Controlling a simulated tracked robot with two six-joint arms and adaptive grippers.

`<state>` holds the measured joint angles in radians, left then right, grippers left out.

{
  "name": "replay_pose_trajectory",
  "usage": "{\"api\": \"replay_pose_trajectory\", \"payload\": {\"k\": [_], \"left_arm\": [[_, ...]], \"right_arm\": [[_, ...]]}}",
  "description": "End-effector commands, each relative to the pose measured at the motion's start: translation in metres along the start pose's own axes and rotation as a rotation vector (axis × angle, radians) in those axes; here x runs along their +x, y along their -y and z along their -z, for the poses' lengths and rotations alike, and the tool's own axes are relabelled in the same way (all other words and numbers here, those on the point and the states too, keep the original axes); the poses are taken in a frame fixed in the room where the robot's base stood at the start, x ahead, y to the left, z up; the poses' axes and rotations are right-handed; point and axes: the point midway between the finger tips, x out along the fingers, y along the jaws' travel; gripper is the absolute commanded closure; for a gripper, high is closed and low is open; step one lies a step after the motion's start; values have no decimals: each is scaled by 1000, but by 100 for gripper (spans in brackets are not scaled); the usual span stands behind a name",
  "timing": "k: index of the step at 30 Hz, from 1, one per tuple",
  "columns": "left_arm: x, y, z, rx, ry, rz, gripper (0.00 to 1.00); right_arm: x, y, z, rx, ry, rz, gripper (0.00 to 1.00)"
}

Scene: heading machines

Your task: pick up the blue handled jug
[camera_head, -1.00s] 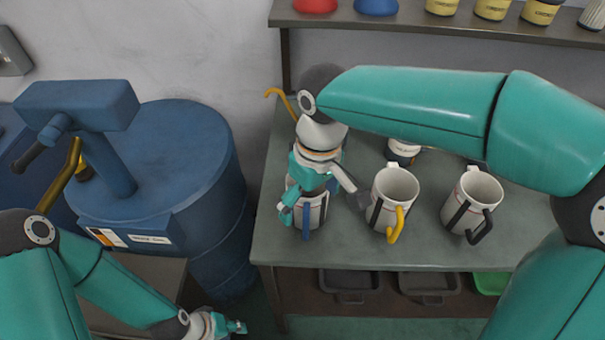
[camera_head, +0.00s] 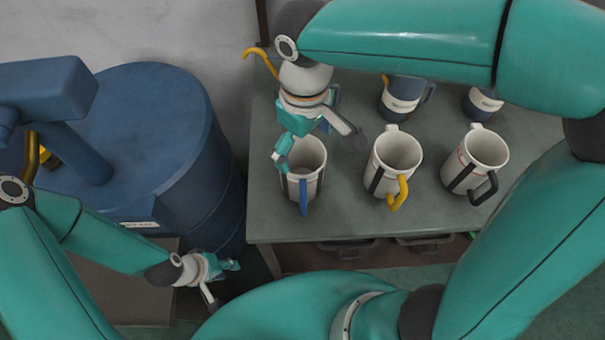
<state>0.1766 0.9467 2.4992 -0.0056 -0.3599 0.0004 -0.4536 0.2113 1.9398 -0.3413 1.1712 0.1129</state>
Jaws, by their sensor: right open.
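The blue handled jug (camera_head: 306,185) is a white mug-shaped jug standing upright at the table's left front, its blue handle toward me. My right gripper (camera_head: 317,148) is open over its far rim. One finger is at the rim's left and the other reaches past its right side; I cannot tell whether they touch it. The gripper hides part of the far rim. My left gripper (camera_head: 222,281) is open and empty, low between the blue drum and the table.
A yellow handled jug (camera_head: 396,160) and a black handled jug (camera_head: 476,160) stand to the right on the table (camera_head: 350,220).

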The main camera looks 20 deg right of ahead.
Motion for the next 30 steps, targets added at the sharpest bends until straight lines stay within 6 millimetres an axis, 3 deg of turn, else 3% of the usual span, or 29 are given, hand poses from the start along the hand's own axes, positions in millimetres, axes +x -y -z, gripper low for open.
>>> {"api": "replay_pose_trajectory", "payload": {"k": [3, 11, 21, 30], "left_arm": [[0, 0, 0, 0, 0, 0, 60], [-2, -1, 0, 0, -1, 0, 60], [-8, -3, 0, 0, -1, 0, 60], [-7, -3, 0, 0, -1, 0, 60]], "right_arm": [[18, 0, 0, -1, 3, 0, 0], [34, 0, 1, -2, 2, 0, 0], [77, -1, 0, -3, 3, 1, 0], [80, -1, 1, -4, -1, 0, 3]]}}
